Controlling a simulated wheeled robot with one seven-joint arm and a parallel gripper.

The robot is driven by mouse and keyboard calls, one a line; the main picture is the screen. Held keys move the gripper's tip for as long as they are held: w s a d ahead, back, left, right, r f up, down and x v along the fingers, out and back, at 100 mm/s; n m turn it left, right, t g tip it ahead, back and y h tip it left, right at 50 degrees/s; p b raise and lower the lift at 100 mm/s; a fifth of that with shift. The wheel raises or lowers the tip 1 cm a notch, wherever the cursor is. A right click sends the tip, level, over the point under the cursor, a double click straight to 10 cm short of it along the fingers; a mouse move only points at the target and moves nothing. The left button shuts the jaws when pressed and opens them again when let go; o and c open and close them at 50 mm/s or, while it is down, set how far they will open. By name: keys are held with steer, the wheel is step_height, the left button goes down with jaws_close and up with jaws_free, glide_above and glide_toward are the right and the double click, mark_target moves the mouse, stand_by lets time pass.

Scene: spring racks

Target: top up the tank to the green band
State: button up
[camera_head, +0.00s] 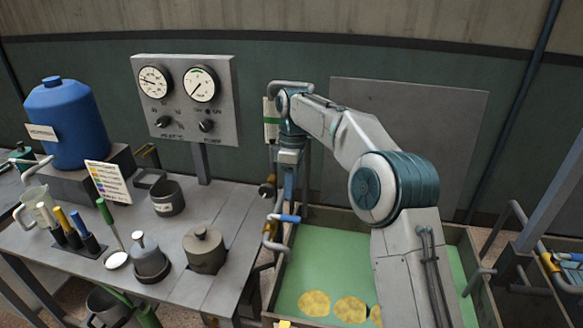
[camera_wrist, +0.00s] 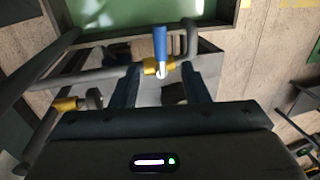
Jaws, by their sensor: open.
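The tank (camera_head: 322,219) is a wide trough with green inside and several yellow round patches low in it. A blue-handled valve (camera_head: 287,218) sits on a pipe at its left edge. In the wrist view the blue handle (camera_wrist: 160,42) rises from a yellow fitting (camera_wrist: 158,67). My gripper (camera_head: 287,190) points down above the valve. In the wrist view my gripper (camera_wrist: 160,80) is open, with its fingers either side of the valve line and not closed on the handle. A pale upright strip with a green band (camera_head: 271,125) stands behind my wrist, partly hidden. Its level is unreadable.
A gauge panel (camera_head: 186,98) with two dials and knobs stands at the back. The bench (camera_head: 185,245) at left holds a blue drum (camera_head: 68,125), a card (camera_head: 108,182), a lidded pot (camera_head: 204,248) and several tools. Another pipe with a valve (camera_head: 552,262) is at right.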

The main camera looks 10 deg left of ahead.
steer(key=r, duration=0.2)
steer(key=w+r, duration=0.1)
steer(key=r, duration=0.2)
steer(key=shift+r+p, duration=0.15)
steer(key=shift+p, duration=0.15)
steer(key=s+d+r+m+t, duration=0.2)
steer(key=s+d+r+m, duration=0.25)
steer(key=d, duration=0.35)
steer(key=s+d+r+m+t, duration=0.1)
steer(key=s+d+r+m, duration=0.25)
steer(key=s+d, duration=0.4)
steer(key=s+d+f+m+t, duration=0.1)
steer(key=s+d+f+m, duration=0.3)
steer(key=s+d, duration=0.3)
steer(key=s+d+f+m+t, duration=0.2)
steer(key=s+d+f+m, duration=0.3)
steer(key=s+d, duration=0.3)
steer(key=s+m, duration=0.1)
steer(key=s, duration=0.2)
steer(key=shift+s+f, duration=0.25)
steer(key=shift+f, duration=0.05)
